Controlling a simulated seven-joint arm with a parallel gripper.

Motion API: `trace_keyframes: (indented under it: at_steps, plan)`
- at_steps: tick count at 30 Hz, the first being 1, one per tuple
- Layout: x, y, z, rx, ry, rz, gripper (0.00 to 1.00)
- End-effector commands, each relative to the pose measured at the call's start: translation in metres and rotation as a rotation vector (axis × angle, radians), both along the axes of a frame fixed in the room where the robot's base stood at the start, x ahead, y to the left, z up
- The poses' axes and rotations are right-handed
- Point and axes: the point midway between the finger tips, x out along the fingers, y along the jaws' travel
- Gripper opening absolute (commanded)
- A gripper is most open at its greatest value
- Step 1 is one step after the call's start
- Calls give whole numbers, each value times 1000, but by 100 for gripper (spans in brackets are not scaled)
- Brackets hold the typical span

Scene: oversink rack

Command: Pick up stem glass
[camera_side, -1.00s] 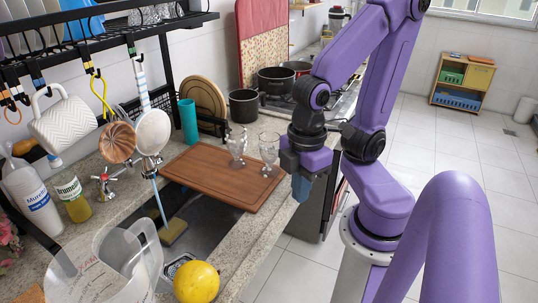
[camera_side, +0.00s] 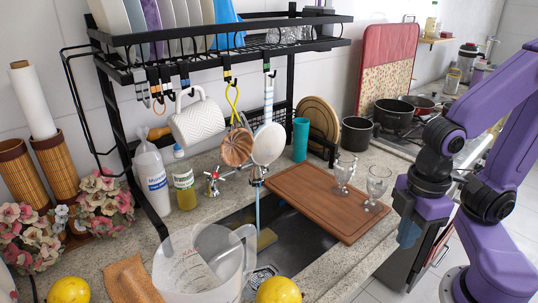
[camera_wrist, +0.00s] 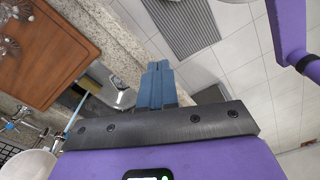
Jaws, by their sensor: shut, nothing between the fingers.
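Two clear stem glasses stand upright on a brown wooden board (camera_side: 318,206) beside each other, one at the left (camera_side: 344,173) and one at the right (camera_side: 377,187). In the wrist view the glasses (camera_wrist: 9,46) show at the upper left edge, partly cut off, on the board (camera_wrist: 62,42). My gripper (camera_side: 406,240) hangs to the right of the board, past the counter's front edge, apart from both glasses. Its blue fingers (camera_wrist: 158,68) are together and empty in the wrist view.
The board lies over part of the sink (camera_side: 290,239). A teal cup (camera_side: 301,139) and dark pots (camera_side: 356,134) stand behind it. A black rack (camera_side: 225,62) with hanging mug (camera_side: 198,122) and ladles rises at the left. A clear jug (camera_side: 204,265) stands in front.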

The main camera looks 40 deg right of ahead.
Motion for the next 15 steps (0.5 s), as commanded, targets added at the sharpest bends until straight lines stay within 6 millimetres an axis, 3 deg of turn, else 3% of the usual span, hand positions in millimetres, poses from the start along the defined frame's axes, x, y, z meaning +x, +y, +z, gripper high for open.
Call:
trace_keyframes:
  at_steps: [5,8,14,15]
  plan:
    - [0,0,0,0,0,0,0]
    - [0,0,0,0,0,0,26]
    - [0,0,0,0,0,0,91]
    - [0,0,0,0,0,0,95]
